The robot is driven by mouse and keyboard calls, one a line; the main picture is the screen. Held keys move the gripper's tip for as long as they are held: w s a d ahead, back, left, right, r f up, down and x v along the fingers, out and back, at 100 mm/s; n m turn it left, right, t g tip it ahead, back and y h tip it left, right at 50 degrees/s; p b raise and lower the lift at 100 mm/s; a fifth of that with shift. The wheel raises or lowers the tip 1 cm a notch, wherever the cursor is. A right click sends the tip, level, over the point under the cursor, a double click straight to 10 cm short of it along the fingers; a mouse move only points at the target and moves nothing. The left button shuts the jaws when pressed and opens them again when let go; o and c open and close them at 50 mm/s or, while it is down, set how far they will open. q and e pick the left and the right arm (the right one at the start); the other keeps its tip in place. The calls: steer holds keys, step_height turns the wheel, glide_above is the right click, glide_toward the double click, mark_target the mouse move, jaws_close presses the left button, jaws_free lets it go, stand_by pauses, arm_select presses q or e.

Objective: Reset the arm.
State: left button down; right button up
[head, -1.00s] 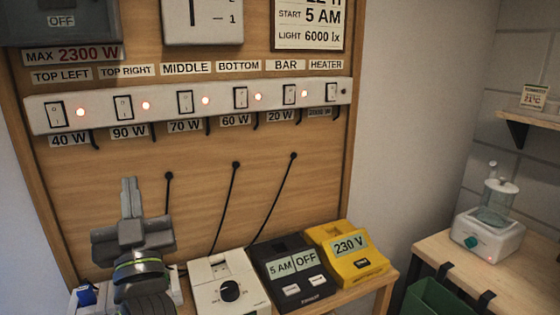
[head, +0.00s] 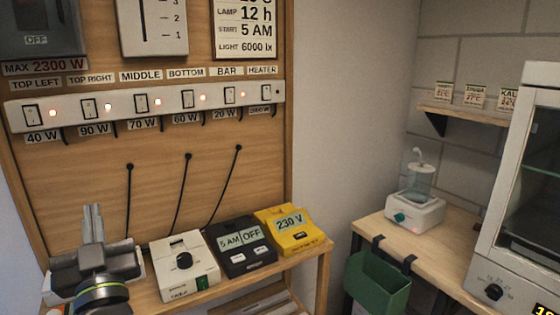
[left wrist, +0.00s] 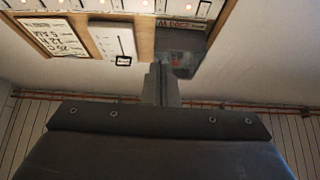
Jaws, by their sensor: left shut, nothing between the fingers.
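My left gripper (head: 93,220) is at the lower left of the head view, in front of the wooden panel (head: 75,175). Its fingers point up, are shut together and hold nothing. In the left wrist view the shut fingers (left wrist: 161,85) stand in the middle, with a dark grey box (left wrist: 180,55) behind them. The fingers show apart from the white power strip (head: 143,101) above them. My right gripper is in neither view.
A white dial box (head: 184,262), a dark timer (head: 240,244) and a yellow 230 V box (head: 288,230) stand on the wooden shelf below the panel. At right are a green bin (head: 378,285), a white device with a clear vessel (head: 415,205) and a glass-fronted cabinet (head: 515,180).

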arm_select(q)
steer(key=s+a+f+m+g+h, duration=0.15)
steer(key=f+g, duration=0.25)
steer(key=f, duration=0.7)
steer(key=s+a+f+m+g+h, duration=0.1)
steer(key=s+a+f+g+h, duration=0.15)
steer(key=f, duration=0.95)
steer(key=s+d+f+m+g+h, duration=0.3)
steer(key=s+f+g+h, duration=0.55)
steer(key=s+f, duration=1.2)
step_height(320, 180, down, 24)
steer(key=s+a+f+g+y, duration=0.1)
steer(key=a+g+y, duration=0.1)
steer(key=g, duration=0.2)
steer(key=s+d+f+g, duration=0.1)
steer(key=s+f, duration=1.3)
steer(key=shift+s+d+f+h, duration=0.15)
steer(key=shift+s+f+h, duration=0.1)
steer(key=shift+s+h, duration=0.1)
